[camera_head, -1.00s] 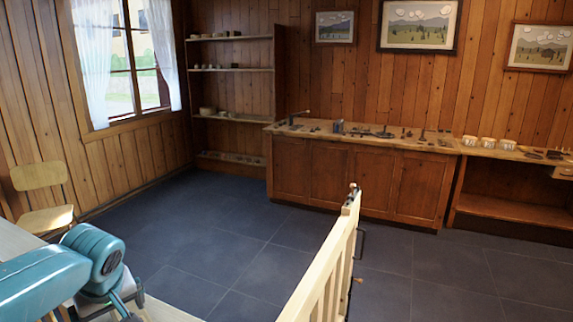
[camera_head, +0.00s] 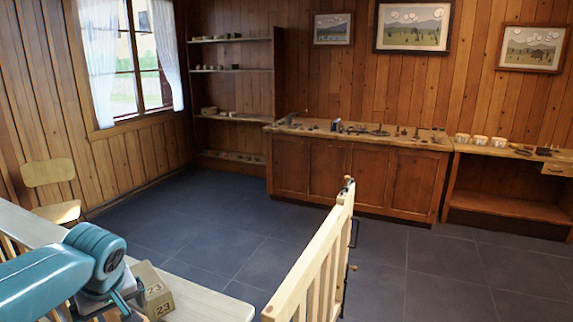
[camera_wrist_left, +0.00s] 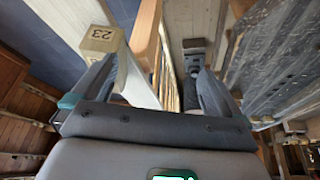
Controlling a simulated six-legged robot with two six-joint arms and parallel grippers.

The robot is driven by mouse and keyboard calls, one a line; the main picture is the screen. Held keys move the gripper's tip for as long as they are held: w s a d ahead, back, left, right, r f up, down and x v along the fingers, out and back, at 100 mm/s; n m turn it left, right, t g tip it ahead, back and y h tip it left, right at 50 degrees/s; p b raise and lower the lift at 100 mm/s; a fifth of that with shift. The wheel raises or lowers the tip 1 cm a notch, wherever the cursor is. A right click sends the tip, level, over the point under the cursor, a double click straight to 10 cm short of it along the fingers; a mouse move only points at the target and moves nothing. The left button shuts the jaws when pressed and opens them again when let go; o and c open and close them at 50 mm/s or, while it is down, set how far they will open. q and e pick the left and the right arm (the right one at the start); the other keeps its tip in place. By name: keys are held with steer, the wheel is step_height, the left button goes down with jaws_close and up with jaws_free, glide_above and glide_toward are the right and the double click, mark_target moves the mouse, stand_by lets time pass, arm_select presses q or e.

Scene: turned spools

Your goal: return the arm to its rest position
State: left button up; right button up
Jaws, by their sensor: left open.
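My right gripper is not in view.
A pale wooden railing (camera_head: 318,262) rises right of the tabletop. A chair (camera_head: 50,190) stands at the left. The dark tiled floor (camera_head: 205,225) between is clear.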

arm_select(q)
steer(key=s+d+f+m+g+h, duration=0.1)
steer(key=s+d+f+m+h, duration=0.1)
steer(key=d+f, duration=0.45)
steer(key=s+d+f+m+h, duration=0.1)
steer(key=d+f+m, duration=0.15)
steer(key=f, duration=0.75)
steer(key=s+d+f+m+g+h, duration=0.1)
steer(key=s+d+f+h, duration=0.1)
steer(key=d+f, duration=0.45)
steer(key=s+d+f+h, duration=0.1)
steer(key=s+d+f, duration=0.2)
steer(key=s+f, duration=0.4)
steer(key=s+d+f+m+g+h, duration=0.1)
steer(key=s+d+f, duration=0.2)
steer(key=s+f, duration=0.4)
steer(key=s, duration=0.4)
steer(key=shift+s+d+f, duration=0.15)
steer(key=shift+d+f, duration=0.05)
steer(key=shift+f, duration=0.1)
steer(key=shift+m, duration=0.25)
